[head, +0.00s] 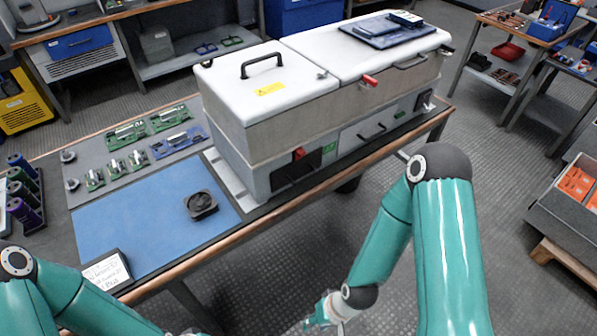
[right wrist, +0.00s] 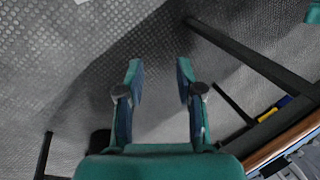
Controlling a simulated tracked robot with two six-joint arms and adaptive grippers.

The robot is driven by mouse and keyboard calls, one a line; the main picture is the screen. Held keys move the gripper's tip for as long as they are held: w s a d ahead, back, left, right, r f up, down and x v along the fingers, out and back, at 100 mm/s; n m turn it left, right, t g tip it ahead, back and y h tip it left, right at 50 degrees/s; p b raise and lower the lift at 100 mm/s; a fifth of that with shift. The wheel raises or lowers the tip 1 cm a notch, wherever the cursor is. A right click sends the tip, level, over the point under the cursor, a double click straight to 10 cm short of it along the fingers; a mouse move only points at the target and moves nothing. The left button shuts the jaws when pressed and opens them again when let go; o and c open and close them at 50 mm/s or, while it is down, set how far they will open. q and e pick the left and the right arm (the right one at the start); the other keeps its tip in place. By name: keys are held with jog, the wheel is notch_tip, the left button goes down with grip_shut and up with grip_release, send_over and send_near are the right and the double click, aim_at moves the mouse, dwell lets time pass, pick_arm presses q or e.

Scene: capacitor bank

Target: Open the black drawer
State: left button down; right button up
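The black drawer (head: 296,171) is the dark front at the lower left of the white and grey cabinet on the workbench. It looks shut, with a dark handle across it and a red latch (head: 298,153) above. My right gripper is low in front of the bench, at the bottom edge of the head view and partly cut off. In the right wrist view my right gripper (right wrist: 159,78) is open and empty, its two fingers apart over the floor. My left arm enters at the lower left of the head view; its gripper is out of frame.
The cabinet's white lids (head: 270,85) are down. A second, grey drawer (head: 370,133) with a handle lies right of the black one. A blue mat (head: 155,222) with a black fan (head: 201,204) covers the bench's left part. A bench leg shows in the right wrist view.

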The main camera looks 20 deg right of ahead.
jog(key=shift+s+d, duration=0.1)
jog(key=shift+d, duration=0.05)
jog(key=m+t+y+b, duration=0.1)
jog(key=m+t+b, duration=1.2)
jog(key=b, duration=0.7)
send_near(304, 178)
jog(key=shift+n+t, duration=0.4)
jog(key=shift+t, duration=0.2)
jog(key=x, duration=0.3)
jog(key=f+b+x, duration=0.1)
jog(key=x, duration=0.6)
jog(key=shift+f+b, duration=0.25)
jog(key=shift+b, duration=0.1)
grip_shut()
